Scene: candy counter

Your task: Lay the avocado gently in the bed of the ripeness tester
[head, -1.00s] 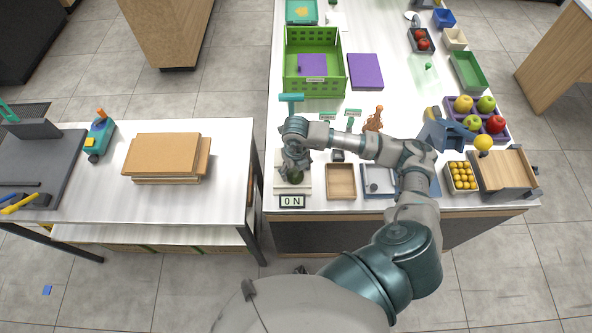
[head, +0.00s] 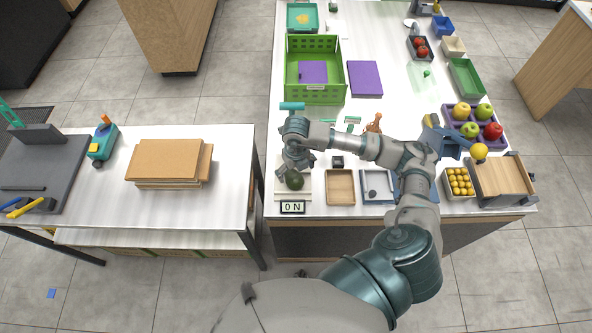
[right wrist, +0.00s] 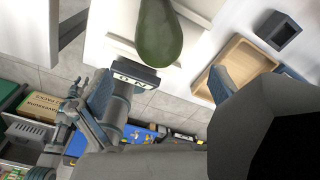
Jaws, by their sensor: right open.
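The dark green avocado (head: 295,181) lies on the pale ripeness tester (head: 307,194), just behind its display (head: 292,207), which reads 0 N. My right gripper (head: 296,167) is open just above and behind the avocado, partly covering the tester; I cannot tell whether a finger still touches it. In the right wrist view, the avocado (right wrist: 158,35) hangs into the top of the picture beside the display (right wrist: 134,76); its upper end is cut off. How it sits in the bed is hidden. What seems to be my left gripper (right wrist: 76,96) shows low at the left there, its jaws unclear.
A wooden tray (head: 341,200) and a light blue-edged tray (head: 376,201) stand right of the tester. A green crate (head: 314,97) is behind. A purple fruit tray (head: 466,131) and yellow-fruit box (head: 459,196) are at right. The counter's front edge is close.

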